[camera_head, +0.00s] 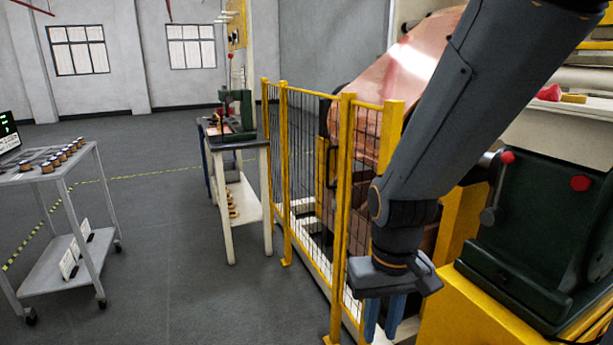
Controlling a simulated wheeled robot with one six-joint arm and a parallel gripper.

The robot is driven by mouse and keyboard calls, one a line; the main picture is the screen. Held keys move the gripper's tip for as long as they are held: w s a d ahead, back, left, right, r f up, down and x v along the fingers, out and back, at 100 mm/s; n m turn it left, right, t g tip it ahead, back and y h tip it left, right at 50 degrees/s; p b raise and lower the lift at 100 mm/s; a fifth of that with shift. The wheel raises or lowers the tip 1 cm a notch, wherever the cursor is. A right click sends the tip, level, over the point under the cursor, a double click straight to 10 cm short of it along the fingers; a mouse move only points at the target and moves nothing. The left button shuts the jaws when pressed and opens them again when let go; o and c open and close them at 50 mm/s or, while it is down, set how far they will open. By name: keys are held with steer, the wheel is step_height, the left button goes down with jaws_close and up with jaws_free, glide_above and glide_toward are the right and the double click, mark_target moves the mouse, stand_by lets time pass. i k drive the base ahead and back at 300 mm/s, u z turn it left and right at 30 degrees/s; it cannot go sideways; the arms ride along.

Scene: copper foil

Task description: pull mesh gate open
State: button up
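The yellow-framed fence with dark wire mesh (307,180) stands upright in the middle of the picture. A narrower mesh section (363,170) continues it on the right, between two yellow posts. I cannot tell for sure which section is the gate, or whether it is fully shut. A dark upright bar, perhaps a handle, shows near the middle post. My gripper (383,318) points down in front of the fence's lower right end, its two blue fingers a little apart with nothing visible between them. My arm hides part of the right section; contact with the fence is unclear.
A green machine on a yellow base (535,230) stands close on the right. Copper foil (425,55) shows behind the fence. A workbench (235,142) stands left of the fence, and a grey cart (60,170) farther left. Open floor (185,260) lies between cart and fence.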

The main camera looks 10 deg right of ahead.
mark_target(335, 204)
steer(key=u, duration=0.4)
steer(key=i, duration=1.05)
steer(key=z, duration=0.25)
